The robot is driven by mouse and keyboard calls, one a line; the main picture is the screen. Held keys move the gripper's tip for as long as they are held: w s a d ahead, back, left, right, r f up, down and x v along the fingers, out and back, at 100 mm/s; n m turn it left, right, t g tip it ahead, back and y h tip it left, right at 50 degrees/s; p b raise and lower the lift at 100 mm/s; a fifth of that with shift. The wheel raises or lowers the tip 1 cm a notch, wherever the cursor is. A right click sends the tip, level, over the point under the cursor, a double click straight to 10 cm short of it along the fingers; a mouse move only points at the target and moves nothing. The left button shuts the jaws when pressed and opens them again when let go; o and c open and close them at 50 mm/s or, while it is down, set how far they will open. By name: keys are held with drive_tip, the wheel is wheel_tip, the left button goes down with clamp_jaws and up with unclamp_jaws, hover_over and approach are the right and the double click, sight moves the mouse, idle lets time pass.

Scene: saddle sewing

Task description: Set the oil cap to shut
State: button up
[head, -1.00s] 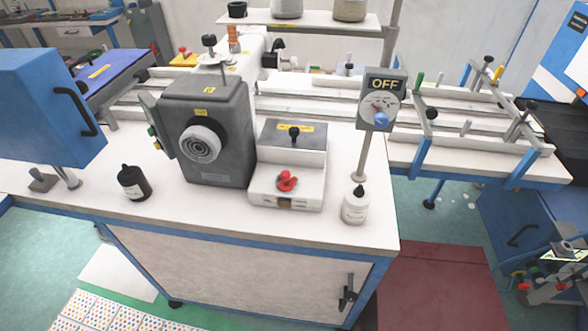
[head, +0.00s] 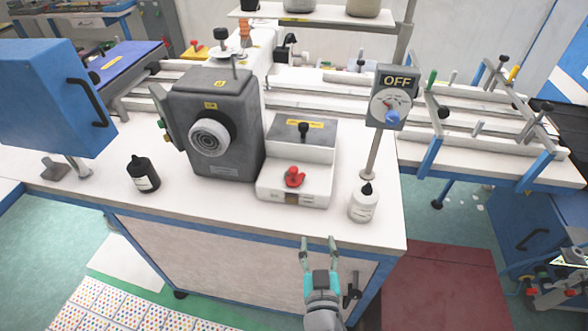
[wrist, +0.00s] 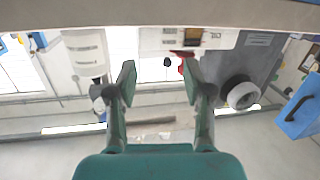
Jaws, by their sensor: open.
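No label reading oil cap is legible, so I cannot tell for sure which part it is. A black knob (head: 221,34) stands above a pale disc on top of the sewing machine. A white bottle (head: 363,204) and a black bottle (head: 143,176) with dark pointed tops stand upright on the bench. My gripper (head: 319,243) is open and empty at the bench's front edge, below and left of the white bottle. In the wrist view my gripper (wrist: 158,78) has its fingers apart, with the white bottle (wrist: 86,50) to the left, inverted.
The grey machine housing (head: 190,125) has a round handwheel (head: 209,138). A white box with a red knob (head: 294,177) sits beside it. A dial post reading OFF (head: 390,100) rises behind the white bottle. The front of the benchtop (head: 215,205) is clear.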

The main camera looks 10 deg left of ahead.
drive_tip(key=m+t+h, duration=0.1)
drive_tip(key=m, duration=0.1)
approach(293, 173)
drive_tip(key=w, duration=0.7)
drive_tip(key=w+a, duration=0.1)
drive_tip(key=w, duration=0.3)
drive_tip(key=shift+w+f, duration=0.15)
clamp_jaws()
